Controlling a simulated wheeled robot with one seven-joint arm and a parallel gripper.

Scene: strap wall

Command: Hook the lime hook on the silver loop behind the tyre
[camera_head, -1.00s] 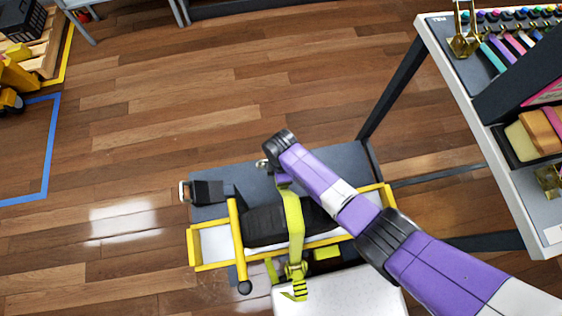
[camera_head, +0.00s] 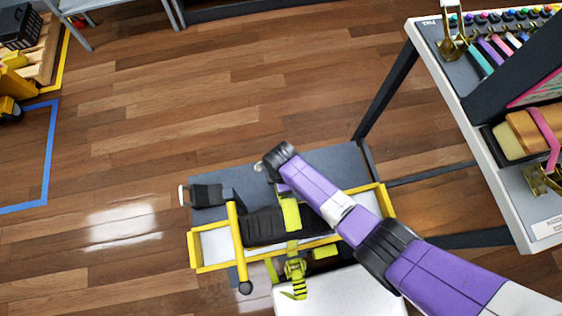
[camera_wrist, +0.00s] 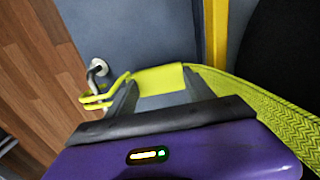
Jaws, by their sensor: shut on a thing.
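My gripper (camera_wrist: 156,90) is shut on the lime hook's end; a flat lime piece lies between its fingers. The lime hook (camera_wrist: 92,100) sticks out to the left of the fingers in the wrist view. Its tip overlaps the silver loop (camera_wrist: 97,68), a bent metal piece on the grey plate; I cannot tell whether it is caught. The lime strap (camera_wrist: 260,105) runs right from the fingers. In the head view the strap (camera_head: 291,213) crosses the black tyre (camera_head: 262,226) to a lime ratchet (camera_head: 294,268). My arm hides the hook there.
A yellow frame (camera_head: 193,250) with a yellow post (camera_head: 237,245) surrounds the tyre. A black strap piece with a metal end (camera_head: 207,195) lies at the left edge of the grey plate. A white table (camera_head: 525,225) stands at the right.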

